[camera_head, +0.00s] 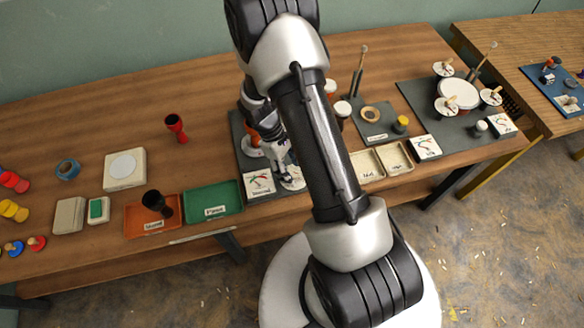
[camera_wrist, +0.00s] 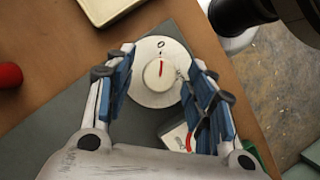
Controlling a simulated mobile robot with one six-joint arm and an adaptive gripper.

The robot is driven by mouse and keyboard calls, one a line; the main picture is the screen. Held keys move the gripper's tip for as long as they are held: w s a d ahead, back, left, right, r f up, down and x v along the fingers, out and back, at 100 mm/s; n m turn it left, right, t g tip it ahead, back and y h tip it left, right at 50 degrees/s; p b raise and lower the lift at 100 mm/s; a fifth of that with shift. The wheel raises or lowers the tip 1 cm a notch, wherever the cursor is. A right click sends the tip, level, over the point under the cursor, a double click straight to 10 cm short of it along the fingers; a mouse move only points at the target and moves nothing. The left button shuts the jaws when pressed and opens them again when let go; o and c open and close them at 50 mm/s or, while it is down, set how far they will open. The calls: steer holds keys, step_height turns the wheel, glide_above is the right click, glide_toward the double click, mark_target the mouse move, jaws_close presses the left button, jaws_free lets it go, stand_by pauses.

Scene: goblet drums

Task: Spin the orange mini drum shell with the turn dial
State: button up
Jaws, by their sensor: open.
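The turn dial (camera_wrist: 146,88) is a white disc with a raised round knob (camera_wrist: 156,77) in the wrist view. A red line on the knob points up towards a 0 mark. My gripper (camera_wrist: 158,58) is open, with one finger on each side of the knob; I cannot tell whether either finger touches it. In the head view my gripper (camera_head: 281,156) is low over the dial (camera_head: 294,180), partly hiding it. An orange piece (camera_head: 253,152), perhaps the mini drum shell, shows on the dark mat behind my gripper, partly hidden by my arm.
A gauge card (camera_head: 259,182) lies left of the dial. The green tray (camera_head: 213,203) and orange tray (camera_head: 152,216) stand further left, cream trays (camera_head: 366,164) to the right. In the wrist view a red cylinder (camera_wrist: 9,75) is at the left edge.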

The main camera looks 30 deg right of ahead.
steer(key=v, duration=1.2)
steer(key=shift+w, duration=0.1)
steer(key=s+a+r+m+t, duration=0.1)
steer(key=s+a+r+t, duration=0.15)
steer(key=r, duration=0.65)
steer(key=s+a+r+m+t, duration=0.1)
steer(key=s+a+r+m, duration=0.15)
steer(key=r, duration=0.55)
steer(key=s+a+r+m+t+y, duration=0.2)
steer(key=s+r+t, duration=0.3)
steer(key=s, duration=0.8)
step_height(320, 180, up, 2)
steer(key=shift+a+r, duration=0.15)
steer(key=shift+a, duration=0.55)
